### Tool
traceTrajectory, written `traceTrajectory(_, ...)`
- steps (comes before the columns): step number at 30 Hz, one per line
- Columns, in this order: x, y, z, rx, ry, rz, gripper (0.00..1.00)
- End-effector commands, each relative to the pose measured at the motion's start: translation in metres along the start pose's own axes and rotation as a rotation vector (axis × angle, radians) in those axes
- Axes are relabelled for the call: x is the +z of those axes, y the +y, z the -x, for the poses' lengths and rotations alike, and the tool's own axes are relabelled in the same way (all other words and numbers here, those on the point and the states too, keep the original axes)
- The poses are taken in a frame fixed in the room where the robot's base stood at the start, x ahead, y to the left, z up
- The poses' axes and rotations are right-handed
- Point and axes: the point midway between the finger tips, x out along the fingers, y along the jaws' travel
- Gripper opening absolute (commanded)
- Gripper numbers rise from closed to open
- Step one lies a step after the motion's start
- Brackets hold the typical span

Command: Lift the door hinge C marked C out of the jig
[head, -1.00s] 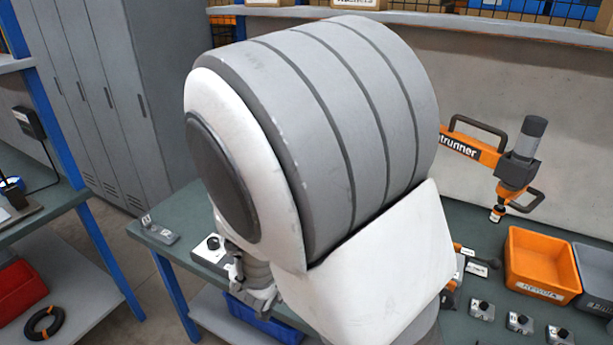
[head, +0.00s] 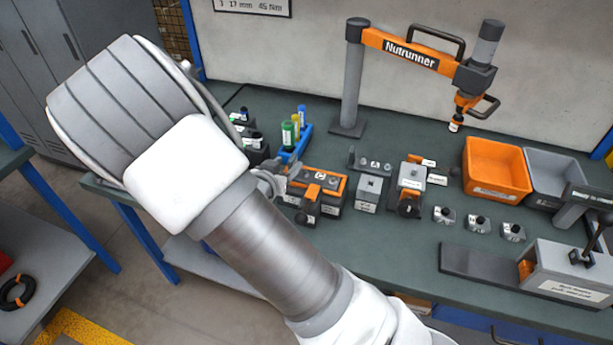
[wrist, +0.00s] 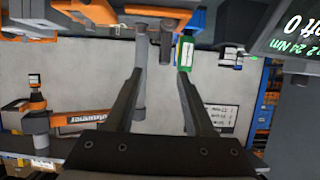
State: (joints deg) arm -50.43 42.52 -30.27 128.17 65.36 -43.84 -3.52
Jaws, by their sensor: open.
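An orange jig (head: 332,192) stands on the green bench in the head view, right of my forearm. A grey plate with a round mark that looks like a C (head: 320,176), apparently door hinge C, lies on its top. My gripper is mostly hidden behind my arm in the head view, close to the left of the jig. In the wrist view my gripper (wrist: 160,74) shows two dark fingers spread apart with nothing between them. That view looks upside down, and I cannot pick out the hinge there.
A second orange-and-grey fixture (head: 412,178) and a grey block (head: 369,190) stand right of the jig. The nutrunner stand (head: 350,85), orange bin (head: 496,168) and grey bin (head: 553,176) stand farther back.

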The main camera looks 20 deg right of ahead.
Motion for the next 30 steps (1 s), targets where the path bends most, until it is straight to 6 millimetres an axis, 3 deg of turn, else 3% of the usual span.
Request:
traceTrajectory(8, 0.002, -0.001, -0.021, 0.000, -0.001, 0.002, 0.54)
traceTrajectory(17, 0.007, -0.006, -0.061, 0.001, 0.000, 0.000, 0.54)
traceTrajectory(26, 0.007, -0.006, -0.065, -0.001, -0.001, 0.000, 0.54)
traceTrajectory(30, 0.007, -0.006, -0.064, -0.001, -0.001, 0.000, 0.29)
